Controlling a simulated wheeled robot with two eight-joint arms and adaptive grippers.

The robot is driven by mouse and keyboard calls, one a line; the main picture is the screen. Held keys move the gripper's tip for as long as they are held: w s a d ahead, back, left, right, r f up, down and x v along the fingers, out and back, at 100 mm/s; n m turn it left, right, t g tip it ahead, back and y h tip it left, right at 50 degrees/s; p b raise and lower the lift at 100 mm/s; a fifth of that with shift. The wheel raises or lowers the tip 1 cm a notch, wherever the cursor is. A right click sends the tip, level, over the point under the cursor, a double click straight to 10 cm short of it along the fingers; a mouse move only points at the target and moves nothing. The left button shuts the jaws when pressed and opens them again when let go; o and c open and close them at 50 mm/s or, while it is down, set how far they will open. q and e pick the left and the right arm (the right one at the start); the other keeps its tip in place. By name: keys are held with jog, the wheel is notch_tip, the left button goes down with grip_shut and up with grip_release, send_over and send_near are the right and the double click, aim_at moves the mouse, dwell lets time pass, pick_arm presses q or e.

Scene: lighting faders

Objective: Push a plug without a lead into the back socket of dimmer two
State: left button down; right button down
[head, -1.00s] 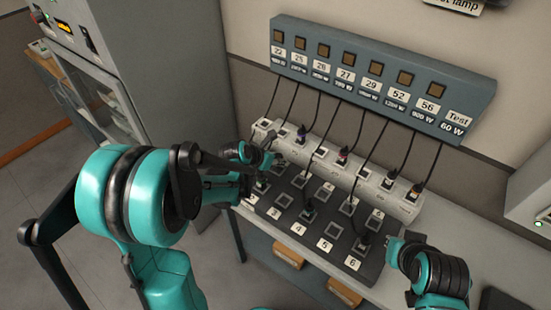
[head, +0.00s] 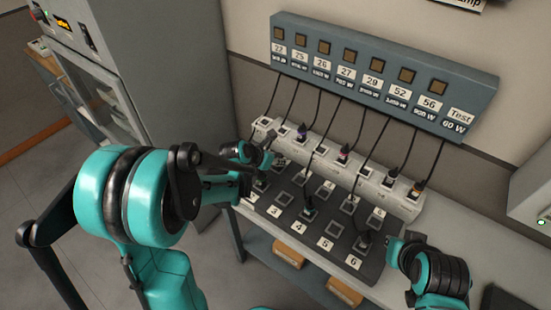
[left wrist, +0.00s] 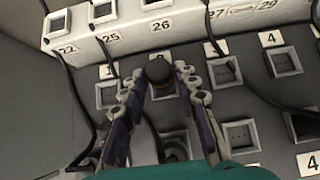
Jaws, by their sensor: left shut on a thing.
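My left gripper (left wrist: 165,90) is shut on a dark, round-topped plug (left wrist: 159,70) in the left wrist view. No lead shows coming from the top of this plug. It stands over the back socket of the column between labels 1 and 4, apparently dimmer two. The plug and fingers hide most of that socket, so I cannot tell how deep the plug sits. In the head view my left gripper (head: 264,163) is at the left end of the dark socket panel (head: 318,249). My right gripper (head: 400,246) is beside the panel's right end; its fingers are unclear.
A white numbered socket strip (head: 378,187) runs behind the panel, with several plugs in it. Black leads hang from the blue-grey wall box (head: 400,75). A lead (left wrist: 78,100) passes left of my left fingers. A plug with a lead (head: 364,239) stands near label 6.

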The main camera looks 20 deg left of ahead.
pick_arm(q)
jog(key=shift+f+b, duration=0.45)
jog(key=shift+f, duration=0.05)
dwell(0.5)
dwell(0.6)
jog(key=c, duration=1.1)
grip_release()
jog(key=shift+o, duration=0.2)
jog(key=v, duration=1.2)
